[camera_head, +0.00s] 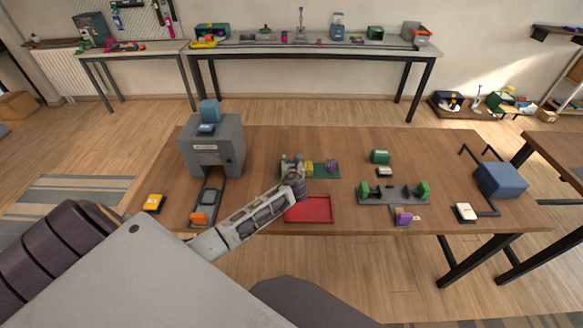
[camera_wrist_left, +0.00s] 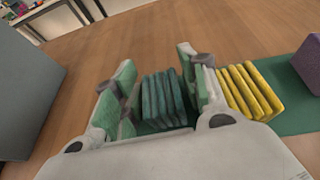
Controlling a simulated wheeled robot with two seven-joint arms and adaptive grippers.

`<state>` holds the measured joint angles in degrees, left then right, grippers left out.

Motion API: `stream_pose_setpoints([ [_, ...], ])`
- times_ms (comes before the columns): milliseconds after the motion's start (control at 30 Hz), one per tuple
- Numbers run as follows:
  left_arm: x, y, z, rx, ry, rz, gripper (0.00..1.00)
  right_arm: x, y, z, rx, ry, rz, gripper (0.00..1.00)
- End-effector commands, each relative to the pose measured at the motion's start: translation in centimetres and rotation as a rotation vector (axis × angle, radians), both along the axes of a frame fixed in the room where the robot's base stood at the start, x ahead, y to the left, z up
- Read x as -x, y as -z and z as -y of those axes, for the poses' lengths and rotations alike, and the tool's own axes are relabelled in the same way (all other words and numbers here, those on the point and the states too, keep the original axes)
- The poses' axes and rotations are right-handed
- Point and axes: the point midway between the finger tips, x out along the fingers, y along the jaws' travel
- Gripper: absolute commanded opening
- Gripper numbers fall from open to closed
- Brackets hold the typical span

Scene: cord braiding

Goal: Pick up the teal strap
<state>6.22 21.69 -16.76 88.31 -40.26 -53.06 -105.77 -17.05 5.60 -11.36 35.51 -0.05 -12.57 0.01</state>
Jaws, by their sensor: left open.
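The teal strap (camera_wrist_left: 165,100) is a folded bundle with several upright ridges, on a green mat (camera_wrist_left: 293,118). My left gripper (camera_wrist_left: 155,68) is open, with its green-padded fingers on either side of the teal strap. I cannot tell whether the pads touch it. In the head view my left gripper (camera_head: 290,165) reaches down over the left end of the mat and mostly hides the teal strap. A yellow strap bundle (camera_wrist_left: 250,92) lies just right of the right finger. A purple strap (camera_wrist_left: 308,64) stands farther right. My right gripper is not in view.
A grey machine (camera_head: 226,158) stands left of the mat. A red tray (camera_head: 312,211) lies in front of it. A dark fixture with green blocks (camera_head: 393,195) is to the right, and a blue box (camera_head: 500,180) stands at the right end. Bare wood (camera_wrist_left: 150,35) lies beyond my fingers.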

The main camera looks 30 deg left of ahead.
Motion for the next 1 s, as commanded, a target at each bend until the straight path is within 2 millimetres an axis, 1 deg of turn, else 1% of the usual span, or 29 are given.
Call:
stream_pose_setpoints([
  [33,0.0,0.0,0.0,0.0,0.0,0.0,0.43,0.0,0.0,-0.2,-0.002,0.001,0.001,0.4],
  [67,0.0,0.0,0.0,0.0,0.0,0.0,0.4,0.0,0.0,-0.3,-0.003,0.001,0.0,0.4],
  [300,0.0,0.0,0.0,0.0,0.0,0.0,0.09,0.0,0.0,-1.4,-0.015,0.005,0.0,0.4],
  [333,0.0,0.0,0.0,0.0,0.0,0.0,0.07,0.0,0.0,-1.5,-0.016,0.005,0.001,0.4],
  [500,0.0,0.0,0.0,0.0,0.0,0.0,0.07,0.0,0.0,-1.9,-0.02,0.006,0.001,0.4],
  [667,0.0,-0.3,0.0,-0.001,0.0,0.001,0.07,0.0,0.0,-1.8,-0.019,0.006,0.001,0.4],
  [867,0.0,-1.9,0.0,0.0,0.0,0.002,0.07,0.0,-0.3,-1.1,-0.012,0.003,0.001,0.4],
  [1000,0.0,-3.8,0.0,-0.002,0.0,0.002,0.07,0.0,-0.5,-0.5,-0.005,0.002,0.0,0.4],
])
